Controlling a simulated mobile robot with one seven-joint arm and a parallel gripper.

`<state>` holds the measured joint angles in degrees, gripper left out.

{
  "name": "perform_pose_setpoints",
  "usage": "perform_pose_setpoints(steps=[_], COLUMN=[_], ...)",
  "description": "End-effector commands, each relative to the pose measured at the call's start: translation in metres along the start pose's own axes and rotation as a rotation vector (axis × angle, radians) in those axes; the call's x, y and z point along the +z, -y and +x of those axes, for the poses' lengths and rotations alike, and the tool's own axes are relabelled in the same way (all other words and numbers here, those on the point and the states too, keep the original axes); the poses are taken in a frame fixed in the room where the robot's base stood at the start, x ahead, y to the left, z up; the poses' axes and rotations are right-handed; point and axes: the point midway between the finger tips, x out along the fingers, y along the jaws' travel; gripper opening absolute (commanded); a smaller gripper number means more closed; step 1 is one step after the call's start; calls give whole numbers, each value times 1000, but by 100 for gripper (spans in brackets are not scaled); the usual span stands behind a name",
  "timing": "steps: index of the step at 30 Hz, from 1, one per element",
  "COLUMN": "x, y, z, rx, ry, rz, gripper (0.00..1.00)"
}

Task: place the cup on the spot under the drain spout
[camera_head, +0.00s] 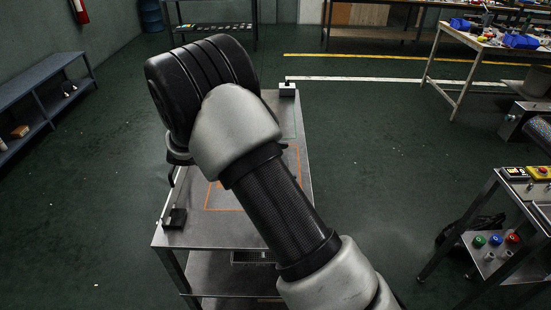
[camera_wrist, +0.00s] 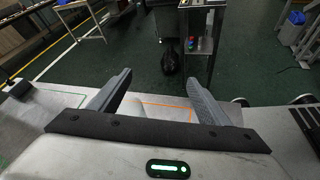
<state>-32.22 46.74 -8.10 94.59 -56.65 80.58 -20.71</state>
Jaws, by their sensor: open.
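I cannot make out the cup or the drain spout in either view. My gripper (camera_wrist: 158,88) is open, with its two dark fingers well apart and nothing seen between them in the wrist view. It is over a grey metal table (camera_head: 230,237). An orange outline (camera_head: 208,195) is marked on the tabletop, partly covered by my arm in the head view. Part of the orange line (camera_wrist: 166,106) also shows between the fingers in the wrist view. In the head view my arm hides most of the gripper and the table's middle.
A metal cart (camera_head: 470,243) with coloured knobs stands at right. A blue-grey shelf (camera_head: 45,85) stands at left. Open floor surrounds the table.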

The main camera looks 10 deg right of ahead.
Motion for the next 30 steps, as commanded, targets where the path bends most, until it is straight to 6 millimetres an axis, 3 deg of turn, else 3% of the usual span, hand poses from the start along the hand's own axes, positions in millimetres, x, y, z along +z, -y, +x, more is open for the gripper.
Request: perform_pose_setpoints(steps=[1, 6, 12, 23, 30], x=[-20, -71, -102, -100, -92], y=[-5, -18, -22, -33, -48], z=[-4, -17, -27, -3, 26], rx=[56, 226, 333, 346, 344], ry=[58, 222, 322, 335, 335], rz=[-65, -224, -309, -320, -318], gripper=[71, 71, 71, 71, 71])
